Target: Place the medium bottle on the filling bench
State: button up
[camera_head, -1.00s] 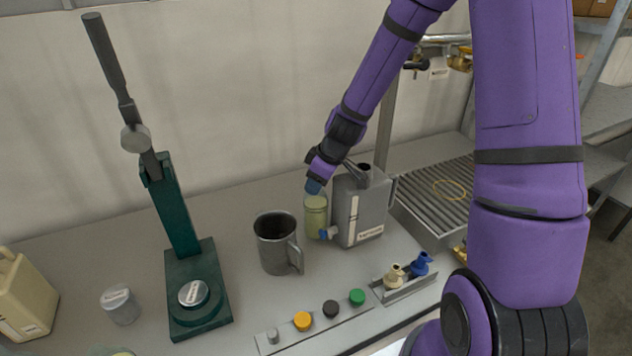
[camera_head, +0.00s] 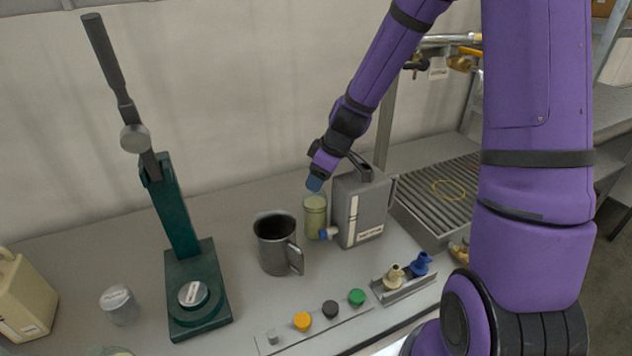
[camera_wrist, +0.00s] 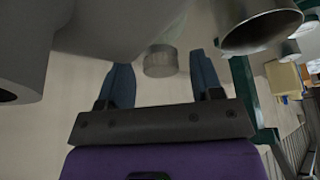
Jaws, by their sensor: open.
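A greenish see-through bottle (camera_head: 315,219) stands upright on the bench (camera_head: 245,318), close against the left side of a grey canister (camera_head: 362,209). I take it for the medium bottle; no label on it is readable. My gripper (camera_head: 314,184) is just above the bottle's top, with its blue fingers pointing down. In the wrist view, the two blue fingers (camera_wrist: 164,78) are apart. The bottle's round grey end (camera_wrist: 160,61) shows between them, with nothing gripped.
A metal jug (camera_head: 277,243) stands left of the bottle, and its rim shows in the wrist view (camera_wrist: 262,28). A green lever press (camera_head: 183,260) is further left. A strip with coloured caps (camera_head: 318,327) and a small rack (camera_head: 403,284) lie in front.

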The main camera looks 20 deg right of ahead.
jog(key=v, duration=1)
jog(key=s+r+m+t+h, duration=0.1)
jog(key=s+r+m, duration=0.3)
jog(key=s+r, duration=0.4)
jog(key=s+a+r+m+t+h, duration=0.1)
jog(key=s+r+m, duration=0.3)
jog(key=s, duration=1.3)
jog(key=shift+r+m+h, duration=0.4)
jog(key=shift+r+h, duration=0.1)
jog(key=shift+r, duration=1.55)
jog(key=shift+w+a, duration=0.1)
jog(key=shift+a, duration=0.05)
